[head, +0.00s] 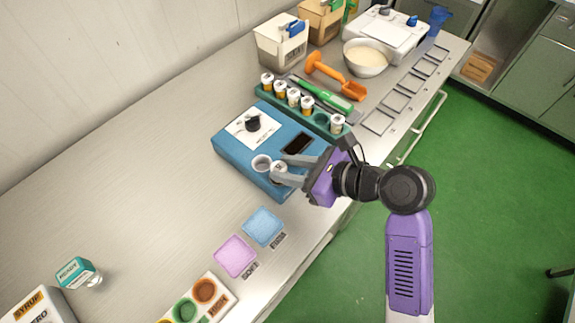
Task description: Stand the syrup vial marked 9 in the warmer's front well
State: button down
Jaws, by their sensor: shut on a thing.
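The warmer is a blue box (232,149) with a dial and a dark display, standing on the bench at the picture's centre. My gripper (281,170) is over its front right part, shut on a white-capped vial (280,166). Its number cannot be read. A pale round well (262,162) shows on the warmer just left of the held vial. The fingers hide the warmer's surface under the vial, so I cannot tell whether the vial is in a well or above it.
Behind the warmer, a green rack (321,119) holds several capped vials and has one empty hole. An orange scoop (335,76) and a bowl (366,58) lie farther back. Blue and pink squares (235,255) lie in front. The bench's left part is mostly clear.

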jog(key=shift+f, duration=0.4)
jog(key=c, duration=1.3)
grip_release()
jog(key=shift+r, duration=0.1)
jog(key=shift+s+d+r+p, duration=0.2)
jog(key=shift+d+r+p, duration=0.25)
jog(key=shift+p, duration=0.35)
jog(key=p+v, duration=0.2)
jog(key=v, duration=0.2)
jog(key=p+v, duration=0.2)
jog(key=v, duration=0.3)
jog(key=shift+s+d+f, duration=0.1)
jog(key=shift+s+d, duration=0.05)
jog(key=shift+d, duration=0.2)
